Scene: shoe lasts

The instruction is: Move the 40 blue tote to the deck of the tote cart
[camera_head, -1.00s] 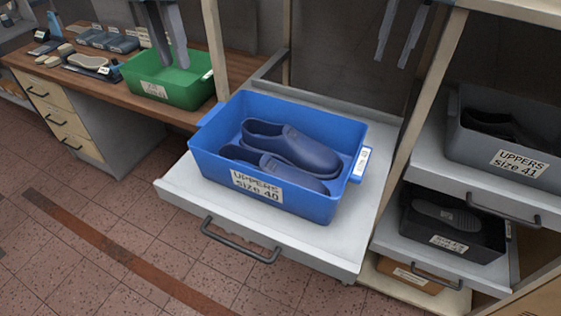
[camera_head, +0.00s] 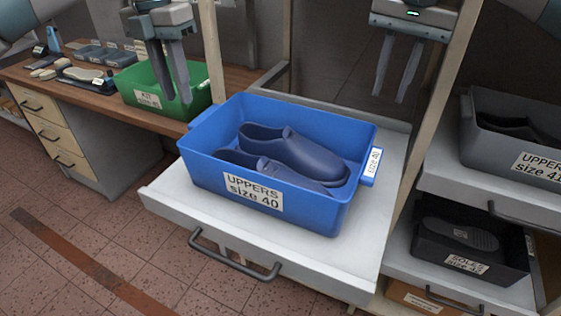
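The blue tote (camera_head: 215,150) is labelled "UPPERS size 40" and holds two dark blue shoe uppers (camera_head: 290,150). It stands upright on a pulled-out white shelf tray (camera_head: 165,205) with a dark handle. My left gripper (camera_head: 178,100) hangs fingers down above and left of the tote, in front of the green tote, its fingers a little apart and empty. My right gripper (camera_head: 390,98) hangs fingers down above the tote's right back side, fingers apart and empty. Neither gripper touches the blue tote. I cannot make out a tote cart in this view.
A green tote (camera_head: 125,82) stands on the wooden bench (camera_head: 150,118) at left. To the right, shelves hold a grey size 41 tote (camera_head: 490,145) and a black soles tote (camera_head: 430,262). A rack upright (camera_head: 430,120) stands right of the tray. Open tiled floor (camera_head: 70,205) lies front left.

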